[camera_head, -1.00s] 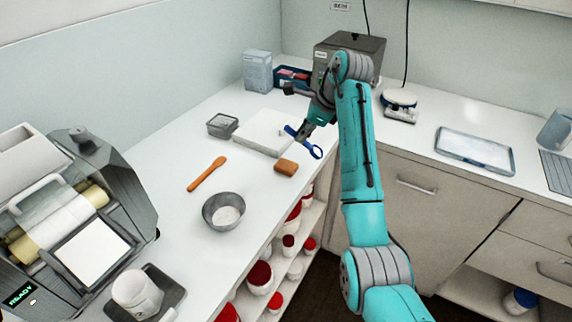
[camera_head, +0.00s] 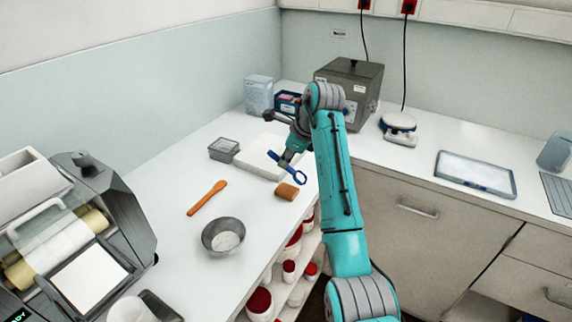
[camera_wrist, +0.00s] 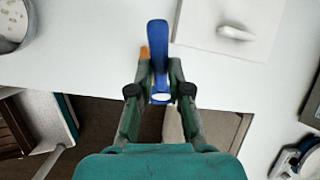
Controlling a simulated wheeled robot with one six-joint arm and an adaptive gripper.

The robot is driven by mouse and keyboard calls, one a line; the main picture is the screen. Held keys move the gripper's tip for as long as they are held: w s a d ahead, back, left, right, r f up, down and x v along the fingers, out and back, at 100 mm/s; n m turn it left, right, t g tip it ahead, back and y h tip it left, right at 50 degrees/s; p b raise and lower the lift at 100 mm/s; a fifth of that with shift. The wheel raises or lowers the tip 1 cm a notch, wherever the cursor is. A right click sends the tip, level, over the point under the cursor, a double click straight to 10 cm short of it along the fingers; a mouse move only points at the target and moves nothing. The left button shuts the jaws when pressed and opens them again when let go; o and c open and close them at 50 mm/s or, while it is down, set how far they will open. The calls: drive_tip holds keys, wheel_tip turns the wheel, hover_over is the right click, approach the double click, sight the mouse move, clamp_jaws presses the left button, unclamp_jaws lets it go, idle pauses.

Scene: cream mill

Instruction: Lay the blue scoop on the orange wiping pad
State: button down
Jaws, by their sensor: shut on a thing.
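The blue scoop (camera_head: 277,157) is in my gripper (camera_head: 289,158), held above the counter, with its ring-shaped end towards the lower right in the head view. In the wrist view the scoop (camera_wrist: 158,35) stands between the two fingertips of my gripper (camera_wrist: 160,75), which are shut on it. The orange wiping pad (camera_head: 287,191) lies on the counter near its front edge, just below the scoop in the head view. In the wrist view only a sliver of the pad (camera_wrist: 145,52) shows beside the scoop; the rest is hidden.
A white board (camera_head: 257,166) lies behind the pad, with a clear grey tub (camera_head: 224,149) to its left. An orange spatula (camera_head: 206,198) and a metal bowl (camera_head: 223,236) are left of the pad. The counter's front edge is close to the pad.

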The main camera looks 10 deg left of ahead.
drive_tip(key=shift+f, duration=1.05)
drive_tip(key=shift+f, duration=0.65)
drive_tip(key=c, duration=1.1)
unclamp_jaws()
drive_tip(key=shift+r, duration=0.15)
